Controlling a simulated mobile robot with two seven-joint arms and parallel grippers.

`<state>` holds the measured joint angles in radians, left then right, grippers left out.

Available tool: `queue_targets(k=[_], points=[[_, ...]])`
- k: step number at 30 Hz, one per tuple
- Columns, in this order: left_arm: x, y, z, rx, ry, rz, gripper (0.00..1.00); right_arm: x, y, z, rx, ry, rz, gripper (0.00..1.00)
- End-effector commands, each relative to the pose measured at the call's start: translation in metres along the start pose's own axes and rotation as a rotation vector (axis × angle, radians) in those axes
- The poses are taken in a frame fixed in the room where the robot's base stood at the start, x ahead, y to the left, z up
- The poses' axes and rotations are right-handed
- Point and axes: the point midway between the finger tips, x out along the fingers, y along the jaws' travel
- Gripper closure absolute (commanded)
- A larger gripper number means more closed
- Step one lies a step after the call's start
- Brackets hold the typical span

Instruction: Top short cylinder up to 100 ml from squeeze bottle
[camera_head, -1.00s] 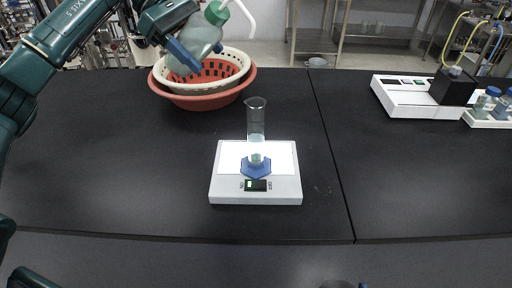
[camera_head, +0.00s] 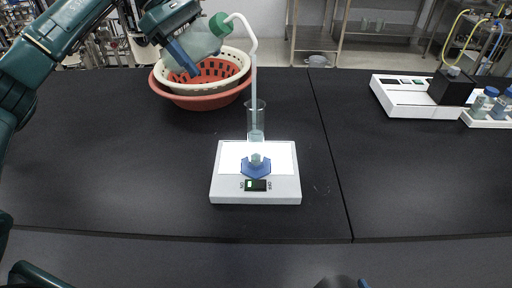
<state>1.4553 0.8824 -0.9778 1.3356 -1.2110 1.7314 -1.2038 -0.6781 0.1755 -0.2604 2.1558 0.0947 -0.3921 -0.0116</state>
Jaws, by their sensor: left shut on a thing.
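My left gripper (camera_head: 181,44) is shut on the squeeze bottle (camera_head: 203,41), a translucent bottle with a green cap (camera_head: 220,25) and a white bent spout (camera_head: 253,60). The bottle is tilted, cap to the right, at the upper left. The spout bends down to the mouth of the short cylinder (camera_head: 257,120); I cannot tell if its tip is inside. The cylinder is clear with a blue hexagonal foot and some pale liquid low in it. It stands upright on a white scale (camera_head: 227,183). My right gripper is not clearly seen; only dark bits show at the bottom edge.
A white basket nested in a red-orange basin (camera_head: 190,102) stands behind the cylinder to the left. A white device (camera_head: 402,96) with a black block (camera_head: 453,87) and a rack of blue-capped bottles (camera_head: 487,121) stand at the right. The black bench front is clear.

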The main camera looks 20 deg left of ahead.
Motion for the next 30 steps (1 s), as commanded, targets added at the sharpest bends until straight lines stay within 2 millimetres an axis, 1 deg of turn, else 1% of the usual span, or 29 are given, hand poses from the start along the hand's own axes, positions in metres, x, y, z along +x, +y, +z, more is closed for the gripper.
queue_targets(k=[24,26,30], points=[[0.000,0.000,0.000,0.002,0.008,0.001,0.76,-0.001,0.000,-0.002,0.001,0.001,0.001,0.64],[0.002,0.000,-0.001,-0.005,-0.021,0.000,0.76,0.000,0.000,0.000,0.001,0.001,0.001,0.64],[0.008,-0.001,0.003,-0.035,-0.200,-0.001,0.76,0.005,0.001,0.009,0.001,0.001,0.001,0.64]])
